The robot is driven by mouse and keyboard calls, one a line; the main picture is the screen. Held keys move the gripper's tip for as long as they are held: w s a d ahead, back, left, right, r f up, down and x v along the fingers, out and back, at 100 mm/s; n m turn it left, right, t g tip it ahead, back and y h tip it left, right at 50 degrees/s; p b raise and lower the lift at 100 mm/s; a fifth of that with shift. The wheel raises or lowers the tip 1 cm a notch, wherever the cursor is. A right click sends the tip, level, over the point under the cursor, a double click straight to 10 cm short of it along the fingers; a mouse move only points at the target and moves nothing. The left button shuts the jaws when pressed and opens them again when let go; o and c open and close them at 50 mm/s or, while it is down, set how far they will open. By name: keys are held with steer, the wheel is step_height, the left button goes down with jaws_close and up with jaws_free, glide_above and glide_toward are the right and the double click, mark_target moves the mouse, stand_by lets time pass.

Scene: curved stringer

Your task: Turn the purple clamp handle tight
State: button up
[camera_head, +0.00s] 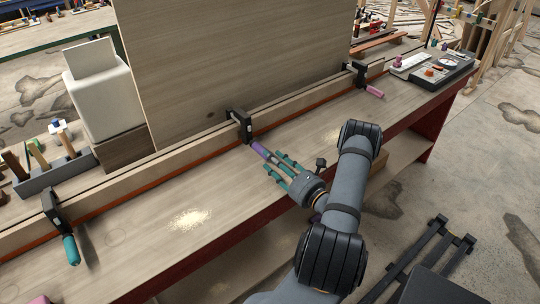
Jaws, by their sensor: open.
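The purple clamp handle (259,150) points from its black clamp (240,126) toward my gripper, near the middle of the view. The clamp sits on the long wooden strip (185,160) along the bench. My gripper (274,164) has its teal fingers open and spread around the near end of the handle or just short of it. I cannot tell from this view whether they touch it.
A clamp with a teal handle (71,249) is at the left and one with a pink handle (374,91) is farther right. A tall wooden panel (230,55) stands behind the strip. Sawdust (188,219) lies on the bench top (140,255). A tool tray (432,72) is at the far right end.

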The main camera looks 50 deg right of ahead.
steer(key=shift+x, duration=1)
steer(key=shift+c, duration=1.2)
steer(key=c, duration=0.7)
jaws_close()
